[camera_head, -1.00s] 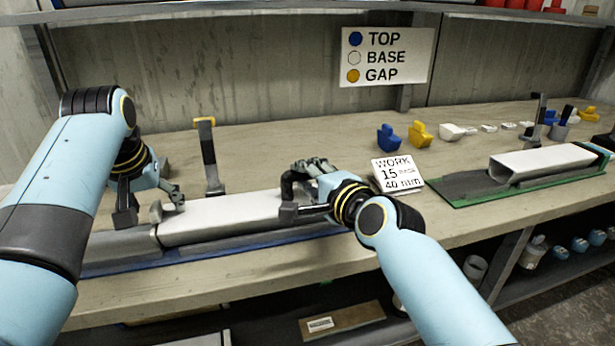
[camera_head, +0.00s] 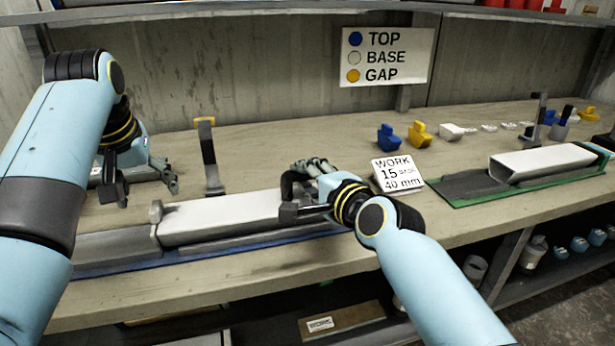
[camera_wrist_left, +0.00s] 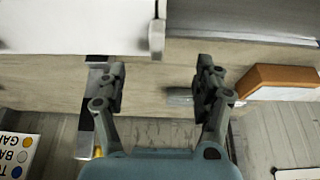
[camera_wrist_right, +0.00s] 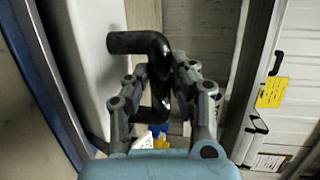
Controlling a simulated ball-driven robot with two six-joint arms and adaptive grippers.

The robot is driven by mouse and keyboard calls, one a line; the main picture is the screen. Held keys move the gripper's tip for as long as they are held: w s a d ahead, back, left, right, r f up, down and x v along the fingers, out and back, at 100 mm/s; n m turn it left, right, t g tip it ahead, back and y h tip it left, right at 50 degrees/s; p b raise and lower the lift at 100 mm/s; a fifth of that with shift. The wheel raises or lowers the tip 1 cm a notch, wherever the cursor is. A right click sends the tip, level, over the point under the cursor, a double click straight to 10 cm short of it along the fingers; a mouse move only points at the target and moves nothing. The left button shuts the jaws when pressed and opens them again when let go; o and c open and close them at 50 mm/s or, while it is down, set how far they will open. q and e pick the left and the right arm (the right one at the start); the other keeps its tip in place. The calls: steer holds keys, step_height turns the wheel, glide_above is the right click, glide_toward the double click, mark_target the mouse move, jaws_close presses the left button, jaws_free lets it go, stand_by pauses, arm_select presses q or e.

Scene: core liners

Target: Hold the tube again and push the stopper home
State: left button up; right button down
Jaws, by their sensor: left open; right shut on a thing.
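The long white tube (camera_head: 225,215) lies along the grey cradle (camera_head: 110,248) on the bench; its left part also shows in the left wrist view (camera_wrist_left: 70,25). My right gripper (camera_head: 305,190) is at the tube's right part, shut on a black bent handle (camera_wrist_right: 150,44), which reaches across to the tube. I cannot pick out a stopper in the tube's ends.
A black lever clamp (camera_head: 209,158) with a yellow tip stands upright behind the tube. Blue (camera_head: 388,137) and yellow (camera_head: 418,134) pieces stand at the back, near the WORK card (camera_head: 397,173). A second white channel (camera_head: 540,161) lies on a green base at right.

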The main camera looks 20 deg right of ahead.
arm_select(q)
steer(key=shift+d+r, duration=0.4)
steer(key=shift+r, duration=0.3)
steer(key=shift+d+r, duration=0.4)
steer(key=shift+r, duration=0.35)
steer(key=shift+d+r, duration=0.4)
steer(key=shift+r, duration=0.3)
steer(key=shift+c, duration=0.4)
steer(key=shift+a, duration=0.2)
steer(key=shift+c, duration=1.1)
steer(key=a+m, duration=0.1)
steer(key=w+a+m, duration=0.1)
steer(key=a, duration=0.1)
steer(key=shift+w+y, duration=0.1)
steer(key=shift+y, duration=0.2)
steer(key=c, duration=0.4)
steer(key=s+a+f+m+g, duration=0.15)
steer(key=a+m, duration=0.25)
steer(key=m, duration=0.4)
steer(key=a+f+m+g, duration=0.2)
steer(key=a+m+g, duration=0.1)
steer(key=m, duration=0.5)
steer(key=shift+c, duration=0.2)
steer(key=shift+w+a+f, duration=0.1)
steer(key=shift+w+f, duration=0.05)
steer(key=shift+f, duration=1.8)
steer(key=shift+w+a+f, duration=0.1)
steer(key=shift+f, duration=1.85)
